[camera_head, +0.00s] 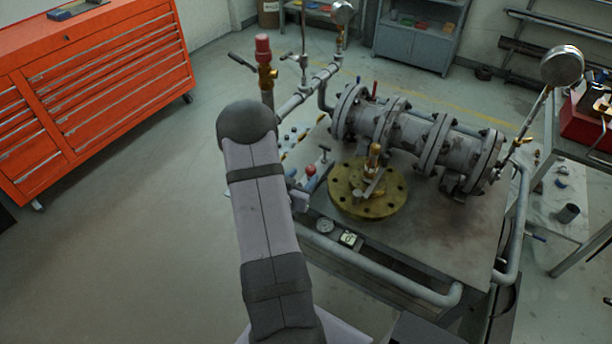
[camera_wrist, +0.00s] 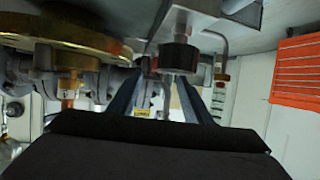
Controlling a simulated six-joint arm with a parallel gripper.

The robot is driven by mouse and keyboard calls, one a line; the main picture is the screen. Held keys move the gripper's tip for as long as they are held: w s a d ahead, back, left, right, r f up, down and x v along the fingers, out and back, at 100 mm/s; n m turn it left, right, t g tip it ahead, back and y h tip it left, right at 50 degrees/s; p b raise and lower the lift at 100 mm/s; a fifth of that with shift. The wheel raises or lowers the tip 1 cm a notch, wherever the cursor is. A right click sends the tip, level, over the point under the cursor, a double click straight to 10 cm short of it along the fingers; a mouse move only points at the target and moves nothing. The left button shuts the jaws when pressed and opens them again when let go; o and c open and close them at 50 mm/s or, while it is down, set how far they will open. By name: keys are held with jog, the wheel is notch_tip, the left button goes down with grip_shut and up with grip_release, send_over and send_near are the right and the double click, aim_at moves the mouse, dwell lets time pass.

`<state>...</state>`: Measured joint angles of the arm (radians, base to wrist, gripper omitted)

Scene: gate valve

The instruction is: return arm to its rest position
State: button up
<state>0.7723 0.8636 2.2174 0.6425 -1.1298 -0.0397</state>
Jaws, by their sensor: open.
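My arm rises in the middle of the head view, its elbow high beside the bench's left end; my gripper is hidden there. In the wrist view, which looks upside down, my gripper (camera_wrist: 158,92) shows two dark fingers spread apart, with nothing clearly held between them. A dark round knob (camera_wrist: 178,56) on a grey stem appears close to the fingertips; I cannot tell whether they touch. The brass flange (camera_head: 349,203) with its brass stem lies on the bench in front of the grey flanged valve body (camera_head: 412,135). The flange also shows in the wrist view (camera_wrist: 50,33).
The bench (camera_head: 455,235) carries a front pipe rail (camera_head: 380,268), gauges and a red-capped upright fitting (camera_head: 263,50) close behind my elbow. A tall pressure gauge (camera_head: 562,66) stands at right. An orange tool cabinet (camera_head: 95,95) is at left, with clear floor between.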

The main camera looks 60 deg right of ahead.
jog(key=shift+v, duration=0.8)
jog(key=w+a+r+n+t+y+p, duration=0.2)
jog(key=w+a+r+n+y+p, duration=0.15)
jog(key=w+a, duration=0.35)
jog(key=w+a+r+n+t+y+p, duration=0.2)
jog(key=w+a+r+y, duration=0.15)
jog(key=w+a, duration=0.45)
jog(key=s+a+r+n+y+p, duration=0.2)
jog(key=a+r+n+y+p, duration=0.15)
jog(key=a, duration=0.85)
jog(key=s+a+r+n+g+y+p, duration=0.1)
jog(key=s+a+r+n+g+p, duration=0.3)
jog(key=s+a, duration=0.4)
jog(key=s+a+r+n+g+y+p, duration=0.1)
jog(key=s+a+r+n+g+y, duration=0.15)
jog(key=s+a+r, duration=0.45)
notch_tip(320, 180, down, 64)
jog(key=s+b, duration=0.1)
jog(key=b, duration=6.1)
jog(key=shift+s+a+h+b, duration=0.15)
jog(key=shift+a+h+b, duration=0.15)
jog(key=shift+b, duration=0.1)
